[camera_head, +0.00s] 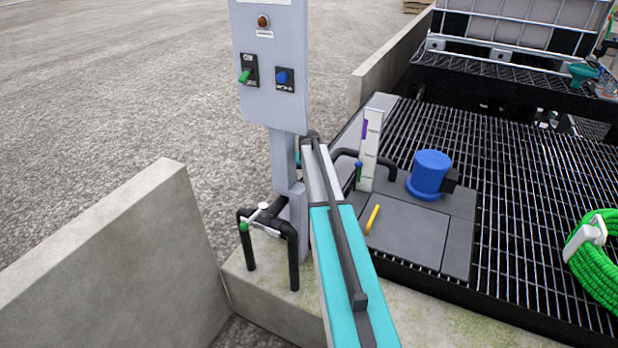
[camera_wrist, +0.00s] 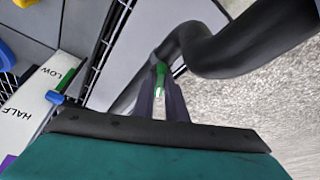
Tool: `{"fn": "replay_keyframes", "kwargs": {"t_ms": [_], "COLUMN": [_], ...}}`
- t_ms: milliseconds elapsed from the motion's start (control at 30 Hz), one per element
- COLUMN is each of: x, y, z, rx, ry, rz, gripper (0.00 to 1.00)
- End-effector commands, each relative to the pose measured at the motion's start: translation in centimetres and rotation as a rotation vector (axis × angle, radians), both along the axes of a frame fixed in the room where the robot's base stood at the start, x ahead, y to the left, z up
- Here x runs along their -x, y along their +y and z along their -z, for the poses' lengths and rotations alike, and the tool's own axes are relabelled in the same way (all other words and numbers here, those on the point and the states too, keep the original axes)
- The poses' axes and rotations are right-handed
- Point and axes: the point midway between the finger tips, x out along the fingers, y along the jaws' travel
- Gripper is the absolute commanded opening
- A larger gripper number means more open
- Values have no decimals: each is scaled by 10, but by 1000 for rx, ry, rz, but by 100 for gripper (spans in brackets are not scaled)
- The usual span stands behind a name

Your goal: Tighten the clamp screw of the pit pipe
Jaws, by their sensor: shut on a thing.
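The black pit pipe (camera_wrist: 225,50) bends across the top right of the wrist view. In the head view a part of it (camera_head: 345,153) arches over the pit edge beside the white level gauge. A small green piece with a pale lower part, apparently the clamp screw (camera_wrist: 160,70), stands by the pipe's bend in the wrist view. My gripper (camera_wrist: 162,88) is shut on it, with dark fingers on either side. The clamp itself is not clearly visible. In the head view my own arm hides the gripper and the screw.
The level gauge (camera_head: 371,150) stands right of my arm. A blue motor (camera_head: 431,173) and a yellow handle (camera_head: 373,219) are on the grey cover plates. A grey control post (camera_head: 270,65) stands just left of my arm, with black piping (camera_head: 292,255) below. Concrete walls (camera_head: 110,260) flank it.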

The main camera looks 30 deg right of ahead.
Motion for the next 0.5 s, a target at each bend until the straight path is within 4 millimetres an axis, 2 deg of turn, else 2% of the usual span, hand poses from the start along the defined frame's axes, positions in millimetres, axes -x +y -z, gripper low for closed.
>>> {"fn": "replay_keyframes", "kwargs": {"t_ms": [300, 333, 400, 433, 500], "x": [0, 0, 0, 0, 0], "y": [-4, -4, -4, -4, -3], "z": [-2, -2, -2, -2, -1], "rx": [7, 7, 7, 6, 5], "ry": [-4, -4, -4, -3, -3], "rz": [4, 3, 4, 2, 2], "gripper": [0, 13, 25, 30, 30]}}
